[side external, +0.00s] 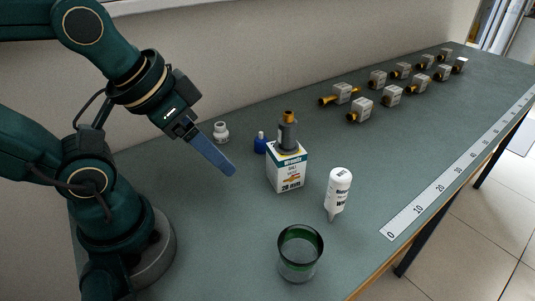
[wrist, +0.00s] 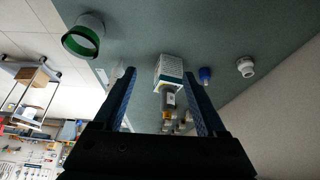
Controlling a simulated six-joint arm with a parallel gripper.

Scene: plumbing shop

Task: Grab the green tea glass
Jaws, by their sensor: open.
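The green tea glass (side external: 300,254) stands upright on the bench near its front edge, at the bottom middle of the side view. It is clear with a green rim band and looks empty. In the wrist view the glass (wrist: 84,37) is at the upper left, outside the fingers. My gripper (side external: 232,172) hangs above the bench, up and to the left of the glass in the side view, clear of everything. In the wrist view my gripper (wrist: 163,95) has its two blue fingers spread apart with nothing held between them.
A white box (side external: 286,168) with a grey and brass fitting (side external: 288,132) stands mid-bench. A white bottle (side external: 338,192) is between box and front edge. A blue-capped item (side external: 260,143) and white fitting (side external: 221,132) are behind. Several valves stand farther back; a ruler strip (side external: 440,184) lines the edge.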

